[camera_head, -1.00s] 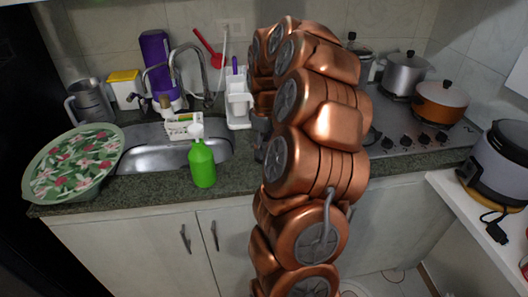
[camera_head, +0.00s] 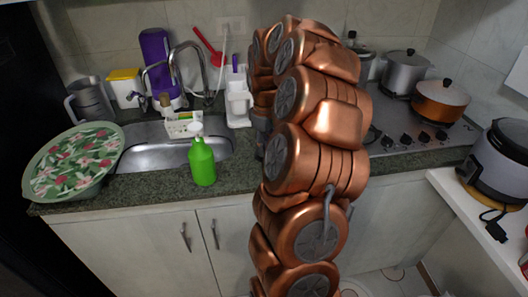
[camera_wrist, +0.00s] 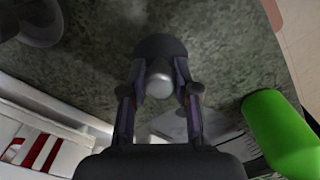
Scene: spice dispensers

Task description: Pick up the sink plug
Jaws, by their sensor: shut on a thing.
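The sink plug (camera_wrist: 160,48) is a dark round piece with a silver knob in the wrist view, over the granite counter. My gripper (camera_wrist: 161,78) is shut on it, with one finger on each side of the knob. I cannot tell whether the plug touches the counter. In the head view, the plug is not visible and my arm hides most of the gripper.
A green bottle (camera_head: 202,162) stands at the sink's front edge; it is close on the right in the wrist view (camera_wrist: 280,135). The sink (camera_head: 150,155) and a patterned bowl (camera_head: 72,165) lie left. A stove with pots (camera_head: 442,100) is right.

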